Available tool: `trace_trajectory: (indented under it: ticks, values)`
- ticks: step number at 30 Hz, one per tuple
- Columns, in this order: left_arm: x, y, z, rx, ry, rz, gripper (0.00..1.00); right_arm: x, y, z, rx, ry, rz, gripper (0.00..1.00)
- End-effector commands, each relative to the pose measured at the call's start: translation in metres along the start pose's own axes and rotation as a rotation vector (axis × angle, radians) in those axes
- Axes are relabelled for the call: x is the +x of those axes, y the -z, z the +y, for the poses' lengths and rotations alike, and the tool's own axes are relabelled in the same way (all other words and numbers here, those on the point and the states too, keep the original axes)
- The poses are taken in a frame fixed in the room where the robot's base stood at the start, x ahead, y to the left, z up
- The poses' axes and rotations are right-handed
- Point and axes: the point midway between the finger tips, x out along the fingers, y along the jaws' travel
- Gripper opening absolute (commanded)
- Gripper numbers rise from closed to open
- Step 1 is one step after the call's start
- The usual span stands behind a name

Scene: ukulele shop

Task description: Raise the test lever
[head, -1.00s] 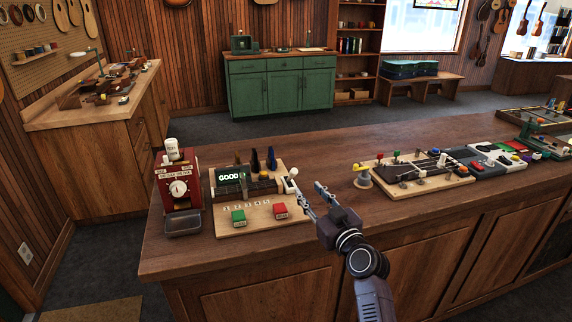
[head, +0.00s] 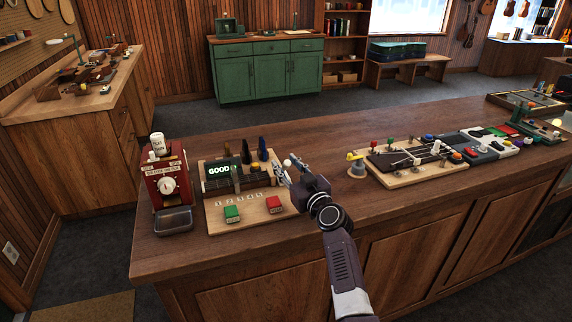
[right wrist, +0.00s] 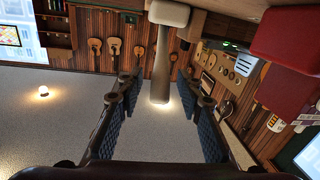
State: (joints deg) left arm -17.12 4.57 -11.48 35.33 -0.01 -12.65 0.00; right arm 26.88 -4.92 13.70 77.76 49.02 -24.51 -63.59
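The test board (head: 247,222) lies on the counter with a lit "GOOD" display (head: 220,170), a green button (head: 232,214) and a red button (head: 274,204). The test lever, with a white knob (head: 288,163), stands at the board's right edge. It also shows in the right wrist view as a pale shaft (right wrist: 161,60) between the fingers. My right gripper (head: 281,174) is open at the lever, one finger on each side, with gaps visible between lever and fingers. The fingers partly hide the lever's lower part in the head view. My left gripper is not in view.
A red dial machine (head: 166,185) stands left of the board.

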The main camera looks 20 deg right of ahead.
Motion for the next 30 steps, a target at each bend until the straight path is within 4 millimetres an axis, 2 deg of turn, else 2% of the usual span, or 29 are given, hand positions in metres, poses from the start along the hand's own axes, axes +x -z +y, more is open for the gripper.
trace_trajectory:
  ticks: [3,8,18,30]
  values:
    - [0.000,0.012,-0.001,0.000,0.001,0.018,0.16,0.002,0.000,0.000,0.001,0.000,0.000,0.34]
    - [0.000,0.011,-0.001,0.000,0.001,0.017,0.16,0.002,0.000,0.000,0.001,0.000,0.000,0.34]
    - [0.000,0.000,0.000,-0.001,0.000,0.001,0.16,0.002,0.000,0.000,0.001,0.000,0.000,0.00]
    - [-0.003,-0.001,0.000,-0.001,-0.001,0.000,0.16,0.002,0.002,0.000,0.000,0.001,-0.005,0.00]
